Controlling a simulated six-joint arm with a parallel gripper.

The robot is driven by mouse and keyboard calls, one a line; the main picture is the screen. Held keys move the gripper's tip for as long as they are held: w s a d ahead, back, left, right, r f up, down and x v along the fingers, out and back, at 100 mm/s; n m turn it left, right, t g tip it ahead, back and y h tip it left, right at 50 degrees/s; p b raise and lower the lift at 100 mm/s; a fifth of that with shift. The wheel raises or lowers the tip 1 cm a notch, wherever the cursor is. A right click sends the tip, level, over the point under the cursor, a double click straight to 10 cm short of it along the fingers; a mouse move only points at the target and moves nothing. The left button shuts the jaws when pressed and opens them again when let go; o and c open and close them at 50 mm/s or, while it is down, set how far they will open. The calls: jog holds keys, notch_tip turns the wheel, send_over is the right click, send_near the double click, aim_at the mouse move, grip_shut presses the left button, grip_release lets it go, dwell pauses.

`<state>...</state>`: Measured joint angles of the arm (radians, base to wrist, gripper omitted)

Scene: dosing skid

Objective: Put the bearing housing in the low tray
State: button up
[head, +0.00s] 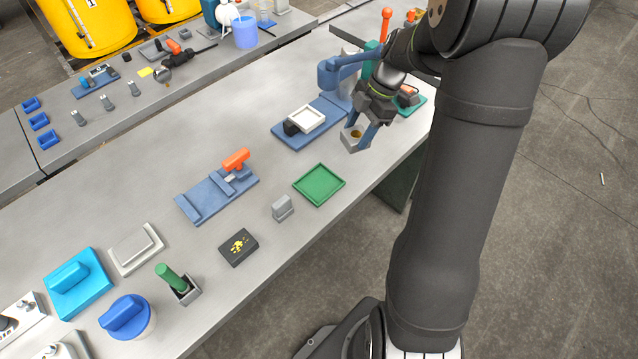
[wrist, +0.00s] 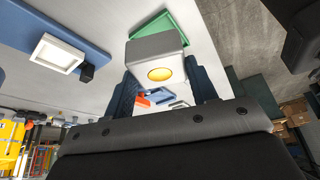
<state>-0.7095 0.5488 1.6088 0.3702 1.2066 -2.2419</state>
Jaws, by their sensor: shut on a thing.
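The bearing housing (head: 350,143) is a light grey block with a bronze-coloured round bore. My gripper (head: 360,134) is shut on it and holds it above the bench, beyond and to the right of the low tray. The low tray (head: 319,185) is a shallow green square with a raised rim; it lies empty on the bench. In the wrist view the housing (wrist: 156,56) sits between the two fingers (wrist: 163,80), bore facing the camera. The green tray (wrist: 178,27) shows partly behind it, the rest hidden by the housing.
A blue fixture with a white square frame (head: 306,118) stands left of my gripper. A blue fixture with an orange clamp (head: 236,160), a grey block (head: 282,208) and a black box with yellow marks (head: 238,247) lie left of the tray. The bench edge runs close on the tray's near side.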

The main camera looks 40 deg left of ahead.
jog(key=s+d+f+n+h, duration=0.2)
jog(key=s+d+n, duration=0.2)
jog(key=d, duration=0.2)
jog(key=s+a+f, duration=0.1)
jog(key=a+f, duration=0.1)
jog(key=a, duration=0.1)
jog(key=s+a+f, duration=0.2)
jog(key=a, duration=0.1)
jog(key=s+a+f, duration=0.1)
jog(key=a+f, duration=0.1)
jog(key=a, duration=0.2)
jog(key=shift+s+f, duration=0.15)
jog(key=shift+s, duration=0.2)
jog(key=shift+f, duration=2)
jog(key=shift+f, duration=0.1)
jog(key=o, duration=1.2)
jog(key=v, duration=1.2)
jog(key=shift+d, duration=0.2)
